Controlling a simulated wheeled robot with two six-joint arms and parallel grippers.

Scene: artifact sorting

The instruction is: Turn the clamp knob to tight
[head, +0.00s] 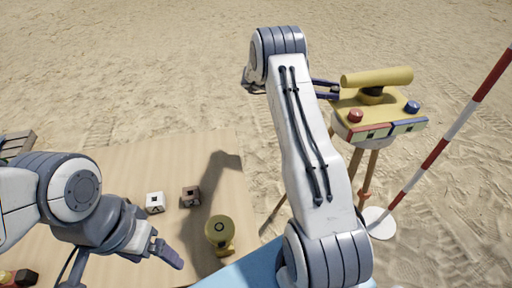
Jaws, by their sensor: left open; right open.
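A surveying instrument with a yellow telescope (377,77) stands on a wooden tripod (371,165) at the right. Its yellow head carries a red knob (355,116) at left and a blue knob (412,107) at right. A red label (371,133) and a blue label (408,125) sit on the front edge. I cannot tell which knob is the clamp, or how it is set. My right gripper (327,90) is open beside the telescope's left end, partly hidden by my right arm; contact cannot be told. My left gripper (163,250) is open and empty over the table.
The wooden table (120,160) holds a white cube (155,202), a brown cube (191,196) and an olive-yellow round object (219,232). A red-and-white pole (447,140) stands on a white base (379,222) right of the tripod. Open sand surrounds these.

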